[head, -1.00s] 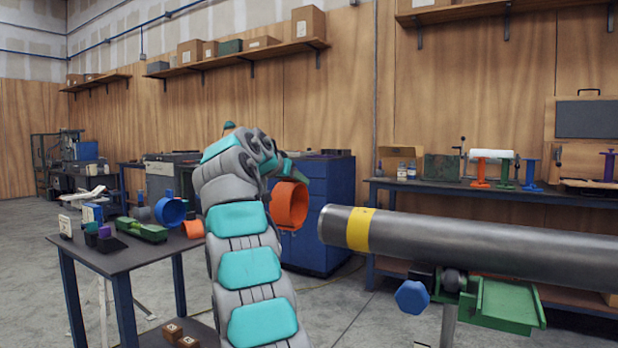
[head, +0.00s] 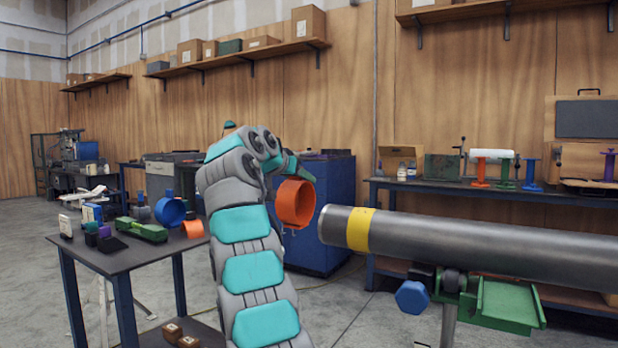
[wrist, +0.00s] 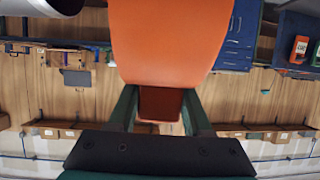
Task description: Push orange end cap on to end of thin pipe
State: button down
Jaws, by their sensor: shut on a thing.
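The orange end cap (head: 296,204) is a short, wide ring held in the air just left of the pipe's near end. My gripper (head: 300,173) is shut on it; in the wrist view the two green fingers of my gripper (wrist: 159,108) hold a small orange block on the cap (wrist: 172,45). The steel pipe (head: 480,248) runs in from the right, with a yellow band (head: 358,230) near its open left end. A small gap separates cap and pipe, with the cap slightly higher. The pipe end also shows in the wrist view (wrist: 80,78) at upper left.
A green pipe support (head: 505,305) with a blue knob (head: 411,297) stands under the pipe. A dark table (head: 110,262) at left holds a blue ring (head: 170,212) and another orange ring (head: 194,229). A blue cabinet (head: 335,225) stands behind the cap.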

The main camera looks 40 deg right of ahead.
aim_at(314, 196)
jog(key=shift+s+r, duration=0.1)
jog(key=shift+s+d+r+m+g, duration=0.1)
jog(key=shift+s+d+m+g, duration=0.3)
jog(key=shift+s+d, duration=0.4)
jog(key=shift+s+a, duration=0.1)
jog(key=shift+a, duration=0.05)
jog(key=shift+f+b, duration=0.3)
jog(key=shift+b, duration=0.05)
jog(key=shift+s+d+f+b, duration=0.1)
jog(key=shift+s+f+b, duration=0.1)
jog(key=shift+f+b, duration=0.6)
jog(key=shift+s+d+f+b, duration=0.1)
jog(key=shift+s+f+b, duration=0.15)
jog(key=shift+f+b, duration=0.6)
jog(key=shift+s+d+f+b, duration=0.1)
jog(key=shift+s+f+b, duration=0.1)
jog(key=shift+f+b, duration=0.6)
jog(key=shift+s+d+r+b, duration=0.15)
jog(key=shift+s+b, duration=0.1)
jog(key=shift+s, duration=0.15)
jog(key=shift+s+d+r+b, duration=0.1)
jog(key=shift+s+r+b, duration=0.05)
jog(key=shift+s+b, duration=0.15)
jog(key=shift+s+d+b, duration=0.3)
jog(key=shift+s+b, duration=0.3)
jog(key=shift+s, duration=0.25)
jog(key=shift+s+h, duration=0.15)
jog(key=shift+h, duration=0.15)
